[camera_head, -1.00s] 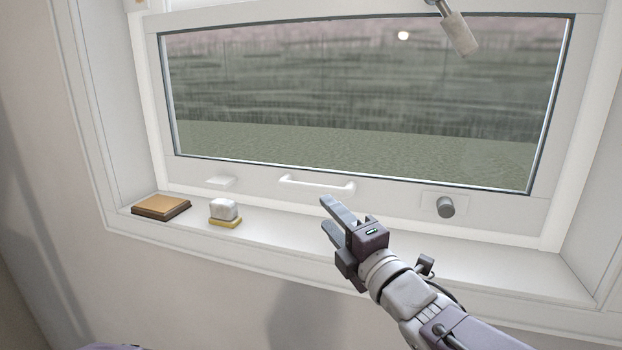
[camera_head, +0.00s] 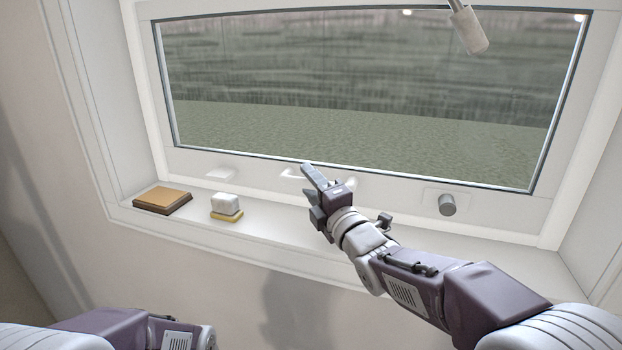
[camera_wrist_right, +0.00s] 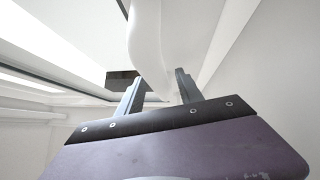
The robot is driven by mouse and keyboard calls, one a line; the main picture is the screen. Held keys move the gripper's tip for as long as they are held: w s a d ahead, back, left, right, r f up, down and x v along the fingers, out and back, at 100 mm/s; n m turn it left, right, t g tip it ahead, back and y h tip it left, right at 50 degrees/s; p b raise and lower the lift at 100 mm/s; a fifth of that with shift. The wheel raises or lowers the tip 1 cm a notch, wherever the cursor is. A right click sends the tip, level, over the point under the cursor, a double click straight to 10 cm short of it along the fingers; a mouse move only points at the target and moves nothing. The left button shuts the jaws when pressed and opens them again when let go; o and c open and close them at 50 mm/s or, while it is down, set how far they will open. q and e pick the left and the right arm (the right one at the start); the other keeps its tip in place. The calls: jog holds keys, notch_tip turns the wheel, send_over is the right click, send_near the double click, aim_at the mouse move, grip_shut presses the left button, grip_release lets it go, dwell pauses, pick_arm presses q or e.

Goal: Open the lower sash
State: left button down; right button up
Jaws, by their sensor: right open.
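The lower sash (camera_head: 400,198) is a white frame around a wide pane, with its bottom rail just above the sill. A white bar handle (camera_head: 290,174) is on that rail, partly hidden behind my right gripper (camera_head: 309,178). My right gripper is open at the handle. In the right wrist view, the white curved handle (camera_wrist_right: 150,40) runs between the two open fingers (camera_wrist_right: 159,90); I cannot tell whether they touch it. A round grey knob (camera_head: 447,204) is on the rail at right. My left arm shows at the bottom left, but its gripper is out of view.
On the sill (camera_head: 285,233) at left lie a tan and brown block (camera_head: 162,200) and a white block on a yellow base (camera_head: 226,206). A grey cylinder on a rod (camera_head: 470,32) hangs in front of the glass at top right. The right part of the sill is clear.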

jog(key=shift+s, duration=0.15)
jog(key=shift+w, duration=0.2)
grip_shut()
jog(key=shift+f, duration=0.1)
dwell(0.9)
